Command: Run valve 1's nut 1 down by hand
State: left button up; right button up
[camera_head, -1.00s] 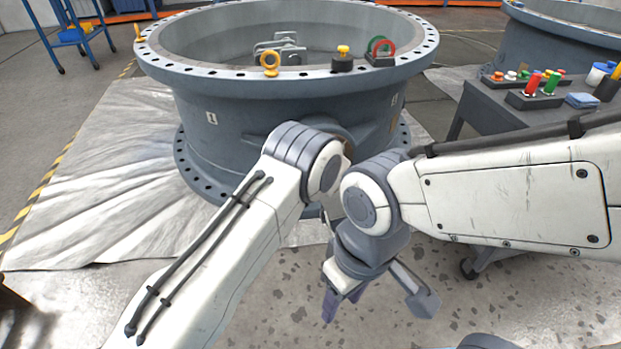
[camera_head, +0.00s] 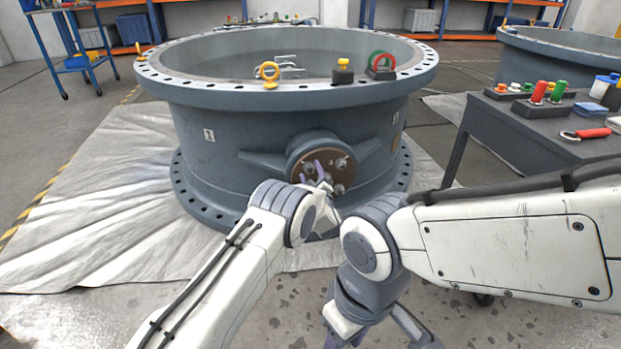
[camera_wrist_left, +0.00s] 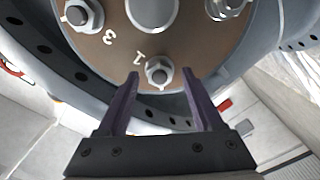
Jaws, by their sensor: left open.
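Valve 1 (camera_head: 240,150) is the big grey ring body with a "1" label on its side. Its round brown flange (camera_head: 337,158) faces me and carries several nuts. In the left wrist view, nut 1 (camera_wrist_left: 159,72) sits on its stud beside the painted "1" on the flange (camera_wrist_left: 120,50). My left gripper (camera_head: 313,171) is open in front of the flange. In the left wrist view its two purple fingers (camera_wrist_left: 160,80) stand on either side of nut 1, with a gap to it on both sides. My right gripper (camera_head: 372,335) hangs low, its fingertips cut off by the picture's bottom edge.
Another nut (camera_wrist_left: 82,15) sits by the painted "3". A yellow eyebolt (camera_head: 269,73) and a red-green ring piece (camera_head: 381,64) stand on the valve's rim. A dark table (camera_head: 520,120) with tools is at right. My right forearm crosses the lower right.

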pick_arm(q)
jog(key=shift+w, duration=0.25)
jog(key=shift+a, duration=0.1)
grip_shut()
